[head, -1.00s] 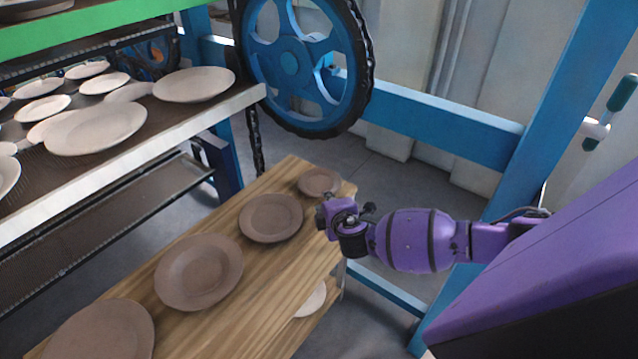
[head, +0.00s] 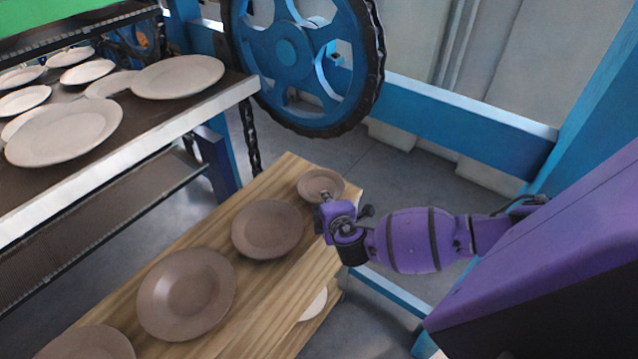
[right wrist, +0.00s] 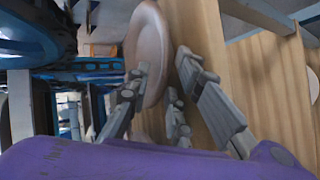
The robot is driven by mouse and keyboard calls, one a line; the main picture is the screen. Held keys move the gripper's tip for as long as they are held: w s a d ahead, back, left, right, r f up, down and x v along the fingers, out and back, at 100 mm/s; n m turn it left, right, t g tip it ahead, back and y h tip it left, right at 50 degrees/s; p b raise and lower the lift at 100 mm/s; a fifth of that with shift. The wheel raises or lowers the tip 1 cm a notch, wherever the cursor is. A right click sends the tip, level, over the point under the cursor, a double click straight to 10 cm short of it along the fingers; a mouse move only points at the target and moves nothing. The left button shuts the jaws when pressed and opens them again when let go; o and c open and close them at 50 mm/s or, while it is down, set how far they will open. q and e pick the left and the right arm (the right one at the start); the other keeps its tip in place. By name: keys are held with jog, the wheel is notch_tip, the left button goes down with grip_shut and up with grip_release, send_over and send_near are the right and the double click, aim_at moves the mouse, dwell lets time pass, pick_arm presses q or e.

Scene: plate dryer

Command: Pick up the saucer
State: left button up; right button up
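The saucer (head: 321,184) is the smallest brown dish, lying flat at the far end of the wooden table (head: 285,300). My right gripper (head: 322,212) is at the saucer's near right edge, low over the tabletop. In the right wrist view the gripper (right wrist: 165,85) has its fingers spread apart. A brown dish (right wrist: 148,45), which looks like the saucer, shows just past the fingertips with its rim toward them. I cannot tell whether a finger touches it. My left gripper is not in view.
Larger brown plates (head: 267,229) (head: 187,293) lie in a row along the table. A rack (head: 130,155) with white plates stands at left. A blue wheel with a chain (head: 305,60) stands behind the table. A white dish (head: 314,304) sits on a lower shelf.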

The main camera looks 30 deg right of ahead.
jog(key=shift+s+r, duration=0.1)
jog(key=shift+r, duration=0.05)
jog(key=shift+c, duration=0.3)
grip_shut()
